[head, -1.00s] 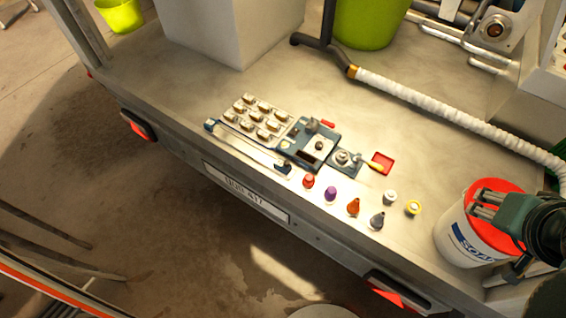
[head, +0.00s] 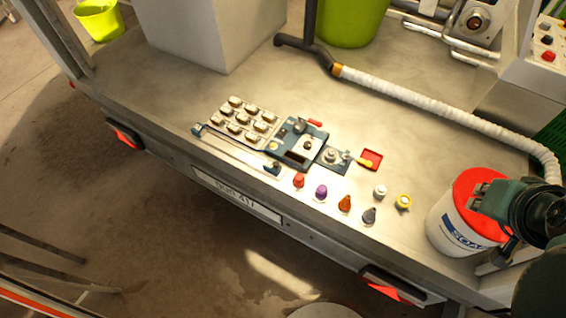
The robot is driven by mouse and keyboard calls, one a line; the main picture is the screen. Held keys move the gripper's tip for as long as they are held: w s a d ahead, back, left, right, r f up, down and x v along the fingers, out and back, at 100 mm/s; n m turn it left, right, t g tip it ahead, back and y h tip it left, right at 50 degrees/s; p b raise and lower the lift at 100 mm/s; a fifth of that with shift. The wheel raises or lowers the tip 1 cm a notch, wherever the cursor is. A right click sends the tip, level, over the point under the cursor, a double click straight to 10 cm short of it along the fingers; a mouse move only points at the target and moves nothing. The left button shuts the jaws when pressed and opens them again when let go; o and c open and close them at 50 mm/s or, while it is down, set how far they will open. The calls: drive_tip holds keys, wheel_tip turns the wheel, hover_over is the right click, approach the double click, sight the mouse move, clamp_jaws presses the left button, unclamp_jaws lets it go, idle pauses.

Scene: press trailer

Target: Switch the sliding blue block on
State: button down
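A long pale rail (head: 235,150) runs along the front of the panel on the metal trailer bed. It has a small blue block (head: 197,130) at its left end and a darker blue block (head: 273,168) at its right end. I cannot tell for sure which of the two slides. My gripper (head: 484,205) is at the right edge of the head view, over the white bucket and far right of the rail. It looks open and empty, and part of it is hidden by the arm. Nothing touches the rail.
Behind the rail are a keypad (head: 240,119), a blue switch plate (head: 302,143) and a red square (head: 371,159). Several coloured knobs, among them a purple one (head: 321,193), stand to the right. A red-lidded bucket (head: 447,238) and a white hose (head: 430,107) flank them.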

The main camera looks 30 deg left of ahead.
drive_tip(key=w+a+f+m+g+y+p, duration=0.1)
drive_tip(key=w+a+f+m+g, duration=0.3)
drive_tip(key=a, duration=0.7)
drive_tip(key=w+a+f+m+y+p, duration=0.1)
drive_tip(key=w+a+m+y+p, duration=0.3)
drive_tip(key=a, duration=0.6)
drive_tip(key=a+f+m+g, duration=0.1)
drive_tip(key=a+f, duration=0.3)
drive_tip(key=a, duration=0.3)
drive_tip(key=s+a+f+m+g+h, duration=0.1)
drive_tip(key=a+f+m+g, duration=0.1)
drive_tip(key=a+f, duration=0.2)
drive_tip(key=a+f+m+g+h, duration=0.1)
drive_tip(key=a+f, duration=0.3)
drive_tip(key=a, duration=0.6)
drive_tip(key=shift+s+a+g, duration=0.2)
drive_tip(key=shift+s+g, duration=0.1)
drive_tip(key=shift+f, duration=0.15)
